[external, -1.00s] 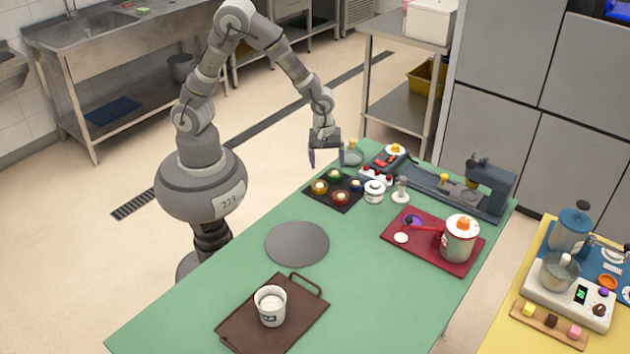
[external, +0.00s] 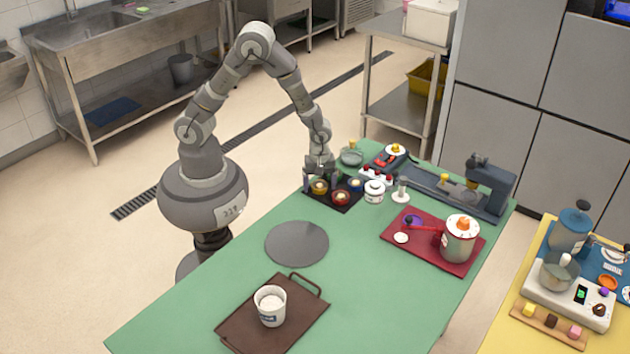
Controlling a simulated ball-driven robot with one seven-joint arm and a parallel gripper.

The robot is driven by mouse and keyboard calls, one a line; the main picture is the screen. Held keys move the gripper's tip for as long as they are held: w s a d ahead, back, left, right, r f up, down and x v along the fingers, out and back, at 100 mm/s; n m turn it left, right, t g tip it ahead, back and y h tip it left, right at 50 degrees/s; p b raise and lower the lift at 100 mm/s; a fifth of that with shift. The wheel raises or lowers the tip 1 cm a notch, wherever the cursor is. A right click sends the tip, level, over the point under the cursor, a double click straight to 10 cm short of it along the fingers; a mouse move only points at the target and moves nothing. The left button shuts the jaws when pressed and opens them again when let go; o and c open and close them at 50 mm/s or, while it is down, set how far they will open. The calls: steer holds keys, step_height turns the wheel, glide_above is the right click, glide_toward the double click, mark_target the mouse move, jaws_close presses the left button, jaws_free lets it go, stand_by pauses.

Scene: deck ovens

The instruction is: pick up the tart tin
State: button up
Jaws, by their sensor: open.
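Small round tart tins with pale centres sit on a black tray (external: 348,206) at the table's far left edge. A yellow tin (external: 319,187), a red tin (external: 340,198) and a blue tin (external: 356,184) show. A green one at the back is hidden behind my gripper. My gripper (external: 320,183) is open and points down at the tray's left part, with its fingers close to the yellow tin. I cannot tell whether they touch a tin or which tin lies between them.
A white jar (external: 374,191) and a glass bowl (external: 351,156) stand close to the tray. A red tray (external: 455,262) with a pot (external: 459,240) is to the right. A grey disc (external: 297,243) and a brown tray (external: 240,325) with a white cup (external: 270,305) lie nearer. Green table between is clear.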

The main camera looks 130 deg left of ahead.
steer(key=shift+r, duration=0.15)
steer(key=c, duration=1.1)
